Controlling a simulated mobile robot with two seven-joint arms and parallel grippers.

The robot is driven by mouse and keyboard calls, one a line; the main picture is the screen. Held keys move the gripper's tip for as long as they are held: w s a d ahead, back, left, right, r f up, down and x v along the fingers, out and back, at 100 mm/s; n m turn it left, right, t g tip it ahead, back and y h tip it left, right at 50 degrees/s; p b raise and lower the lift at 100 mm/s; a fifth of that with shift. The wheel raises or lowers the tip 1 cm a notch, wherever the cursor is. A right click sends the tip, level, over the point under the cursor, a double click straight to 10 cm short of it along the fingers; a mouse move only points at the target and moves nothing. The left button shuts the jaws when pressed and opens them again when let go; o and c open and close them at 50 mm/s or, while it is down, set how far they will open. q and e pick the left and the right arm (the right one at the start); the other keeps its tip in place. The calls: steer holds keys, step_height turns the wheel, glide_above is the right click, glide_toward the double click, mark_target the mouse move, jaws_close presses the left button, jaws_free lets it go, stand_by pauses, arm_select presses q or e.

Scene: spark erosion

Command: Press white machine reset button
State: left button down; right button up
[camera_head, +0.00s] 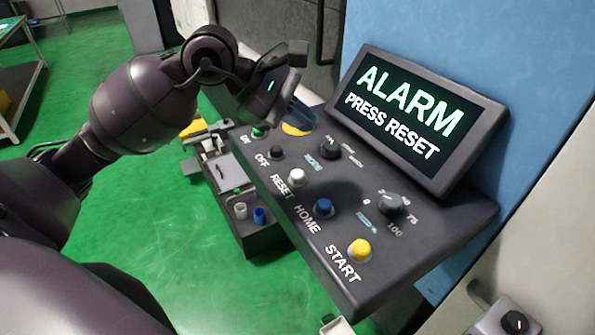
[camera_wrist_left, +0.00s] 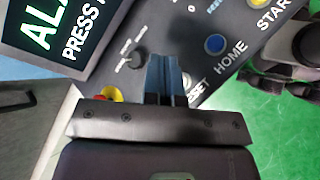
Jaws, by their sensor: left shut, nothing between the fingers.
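The white reset button (camera_head: 296,176) is on the dark sloped control panel (camera_head: 430,235), above the RESET label. In the left wrist view, the button (camera_wrist_left: 187,79) is partly hidden by my fingers. The screen (camera_head: 403,118) reads "ALARM PRESS RESET" in green and white. My left gripper (camera_head: 301,116) is shut and empty, above the far part of the panel near the yellow disc and the black mode knob. Its blue-grey fingers (camera_wrist_left: 166,80) also show in the left wrist view. It appears apart from the reset button. My right gripper is not visible.
A black OFF button (camera_head: 276,152), a blue HOME button (camera_head: 323,206) and a yellow START button (camera_head: 360,249) flank the reset button. Two dark knobs (camera_head: 391,203) (camera_head: 328,147) stand on the panel. A red and yellow emergency button (camera_wrist_left: 109,94) is left of my fingers.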

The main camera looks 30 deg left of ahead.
arm_select(q)
steer(key=shift+w+a+r+y, duration=0.1)
steer(key=shift+w+a+y, duration=0.15)
steer(key=shift+a+y, duration=0.3)
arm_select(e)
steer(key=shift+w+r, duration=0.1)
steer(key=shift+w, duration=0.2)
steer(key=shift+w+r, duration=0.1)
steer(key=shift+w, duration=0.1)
arm_select(q)
steer(key=b, duration=0.3)
glide_above(297, 174)
step_height(297, 174, down, 8)
steer(key=shift+s, duration=0.1)
steer(key=shift+f+b, duration=0.5)
steer(key=shift+b, duration=0.05)
steer(key=shift+r, duration=0.1)
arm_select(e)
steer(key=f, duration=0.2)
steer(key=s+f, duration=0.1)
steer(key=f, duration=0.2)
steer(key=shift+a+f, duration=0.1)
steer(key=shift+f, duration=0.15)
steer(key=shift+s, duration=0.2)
